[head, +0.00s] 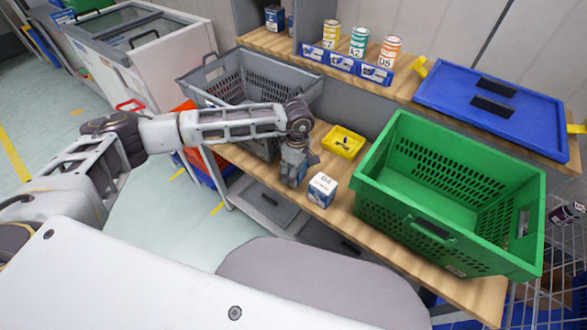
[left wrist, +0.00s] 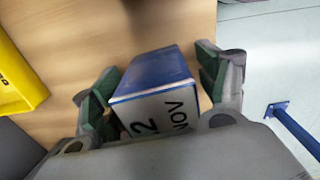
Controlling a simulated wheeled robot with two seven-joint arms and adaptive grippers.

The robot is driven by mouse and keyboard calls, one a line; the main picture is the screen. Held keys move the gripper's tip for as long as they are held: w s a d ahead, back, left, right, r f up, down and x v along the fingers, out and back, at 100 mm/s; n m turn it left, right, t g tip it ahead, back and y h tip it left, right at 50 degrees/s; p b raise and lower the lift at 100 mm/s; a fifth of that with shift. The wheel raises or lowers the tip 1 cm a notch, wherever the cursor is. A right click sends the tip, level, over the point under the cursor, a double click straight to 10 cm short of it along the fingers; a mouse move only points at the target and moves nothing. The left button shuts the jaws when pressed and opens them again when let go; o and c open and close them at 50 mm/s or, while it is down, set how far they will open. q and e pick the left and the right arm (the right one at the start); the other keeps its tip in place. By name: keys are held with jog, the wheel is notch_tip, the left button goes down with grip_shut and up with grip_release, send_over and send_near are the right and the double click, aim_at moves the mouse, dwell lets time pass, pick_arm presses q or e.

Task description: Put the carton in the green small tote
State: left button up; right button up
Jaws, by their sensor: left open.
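The carton (head: 322,190) is a small white and blue box standing on the wooden bench, between my left gripper and the green tote. My left gripper (head: 298,172) is open and low over the bench, just left of the carton. In the left wrist view the carton (left wrist: 158,92) shows a blue face and a white face with dark print, and lies between the two spread fingers (left wrist: 158,68). Whether either finger touches it I cannot tell. The green tote (head: 430,228) stands to the right on the bench, open, its visible inside mostly empty. My right gripper is not in view.
A small yellow bin (head: 343,142) sits behind the carton; it also shows in the left wrist view (left wrist: 18,80). A grey tote (head: 250,75) stands to the left. Cans and a blue lid (head: 495,105) lie on the shelf behind. The bench's front edge is close to the carton.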

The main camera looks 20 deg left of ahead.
pick_arm(q)
jog(key=c, duration=1.4)
jog(key=shift+r, duration=0.15)
jog(key=shift+r, duration=4.95)
